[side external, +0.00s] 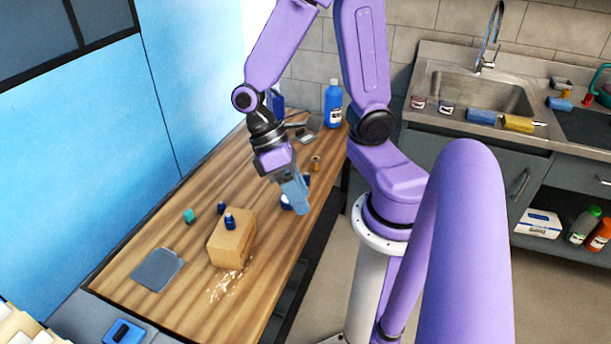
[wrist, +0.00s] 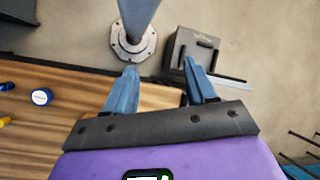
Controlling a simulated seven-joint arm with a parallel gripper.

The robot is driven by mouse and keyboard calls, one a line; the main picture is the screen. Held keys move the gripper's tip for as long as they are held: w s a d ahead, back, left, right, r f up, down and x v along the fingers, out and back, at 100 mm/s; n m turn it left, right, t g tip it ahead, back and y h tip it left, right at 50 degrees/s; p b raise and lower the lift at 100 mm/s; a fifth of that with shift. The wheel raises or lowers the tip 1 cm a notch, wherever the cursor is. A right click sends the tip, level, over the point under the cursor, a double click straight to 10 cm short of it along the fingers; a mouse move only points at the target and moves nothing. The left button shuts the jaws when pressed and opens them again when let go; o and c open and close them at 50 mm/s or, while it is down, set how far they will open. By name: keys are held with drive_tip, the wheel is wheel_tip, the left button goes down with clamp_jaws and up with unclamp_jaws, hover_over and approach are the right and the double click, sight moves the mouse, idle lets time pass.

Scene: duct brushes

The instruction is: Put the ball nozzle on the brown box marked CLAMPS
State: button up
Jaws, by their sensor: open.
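A brown box (side external: 226,246) stands on the wooden bench; I cannot read any marking on it. A small dark blue piece (side external: 229,222) shows at the top of the box and looks like it rests there. A similar dark blue piece (side external: 221,207) is just behind the box. I cannot tell which piece is the ball nozzle. My gripper (side external: 297,205) is open and empty, to the right of the box near the bench edge. In the wrist view its two blue fingers (wrist: 160,84) are spread apart with nothing between them. A blue and white round piece (wrist: 41,97) lies left of them.
A teal piece (side external: 188,216) and a grey-blue flat pad (side external: 158,269) lie left of the box. A pale spill (side external: 226,287) is in front of it. A small brown piece (side external: 316,163) and a blue bottle (side external: 333,103) stand towards the back of the bench.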

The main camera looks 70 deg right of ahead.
drive_tip(key=shift+s+a+r+n+t+h, duration=0.2)
drive_tip(key=shift+s+r+n+t, duration=0.15)
drive_tip(key=shift+r+n+t, duration=0.75)
drive_tip(key=shift+s+a+r+n+t+h, duration=0.1)
drive_tip(key=shift+s+a+r+n+t, duration=0.15)
drive_tip(key=shift+r+n+t, duration=0.85)
drive_tip(key=shift+s+a+r+n+t+h, duration=0.15)
drive_tip(key=shift+s+r+n+t, duration=0.45)
drive_tip(key=shift+n, duration=1)
